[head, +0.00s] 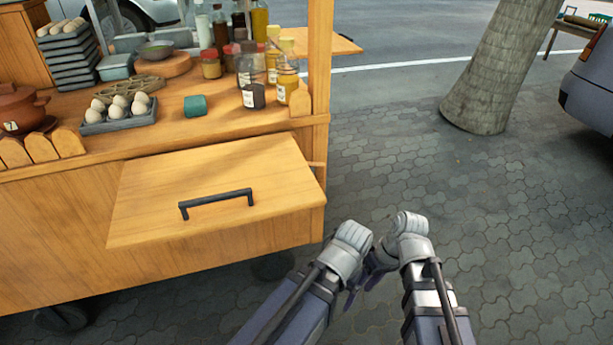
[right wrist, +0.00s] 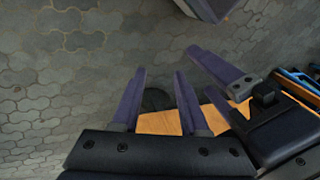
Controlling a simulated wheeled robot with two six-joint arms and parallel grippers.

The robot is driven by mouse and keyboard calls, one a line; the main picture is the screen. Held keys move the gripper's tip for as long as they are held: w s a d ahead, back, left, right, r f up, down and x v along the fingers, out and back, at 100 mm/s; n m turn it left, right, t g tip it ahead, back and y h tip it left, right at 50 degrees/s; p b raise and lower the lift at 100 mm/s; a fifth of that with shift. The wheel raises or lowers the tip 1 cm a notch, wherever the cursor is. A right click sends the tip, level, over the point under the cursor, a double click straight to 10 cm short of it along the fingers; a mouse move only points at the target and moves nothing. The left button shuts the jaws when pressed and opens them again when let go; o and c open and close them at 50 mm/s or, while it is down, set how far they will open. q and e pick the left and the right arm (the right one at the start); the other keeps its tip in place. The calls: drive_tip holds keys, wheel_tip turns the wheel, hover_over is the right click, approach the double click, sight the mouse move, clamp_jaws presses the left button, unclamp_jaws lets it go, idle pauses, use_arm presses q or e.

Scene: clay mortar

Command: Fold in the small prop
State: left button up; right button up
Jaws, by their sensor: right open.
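A wooden leaf (head: 215,190) with a black bar handle (head: 215,203) juts from the front of the food cart, below its worktop. A small wooden piece (head: 318,165) sticks out at the cart's right side, by the leaf's right edge. It may be the prop; I cannot tell. My right gripper (right wrist: 157,75) is open and empty in the right wrist view, with paving behind it. My left gripper (head: 372,278) is right of the leaf, close beside the right one.
The worktop holds an egg tray (head: 119,122), a teal block (head: 195,106), bottles (head: 251,75), a clay pot (head: 18,110) and stacked trays (head: 70,58). A tree trunk (head: 500,65) and a parked car (head: 590,90) stand at the right. The paving between is clear.

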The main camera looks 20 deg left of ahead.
drive_tip(key=w+a+r+n+g+y, duration=0.1)
drive_tip(key=w+a+r+n+y, duration=0.35)
drive_tip(key=r, duration=0.25)
drive_tip(key=w+a+r+n+g+y, duration=0.1)
drive_tip(key=w+a+r+n+y, duration=0.2)
drive_tip(key=r+n+y, duration=0.35)
drive_tip(key=w+a+r+n+g+y, duration=0.1)
drive_tip(key=w+a+r+n+y, duration=0.25)
drive_tip(key=r, duration=0.45)
drive_tip(key=shift+m+h, duration=0.25)
drive_tip(key=shift+m, duration=0.2)
drive_tip(key=shift+w+p+x, duration=0.15)
drive_tip(key=shift+w+x, duration=0.05)
drive_tip(key=shift+x, duration=1.9)
drive_tip(key=shift+w+p+x, duration=0.15)
drive_tip(key=shift+w+x, duration=0.05)
drive_tip(key=shift+x, duration=1.9)
drive_tip(key=shift+a+r, duration=0.1)
drive_tip(key=shift+a, duration=0.05)
drive_tip(key=shift+c, duration=0.3)
clamp_jaws()
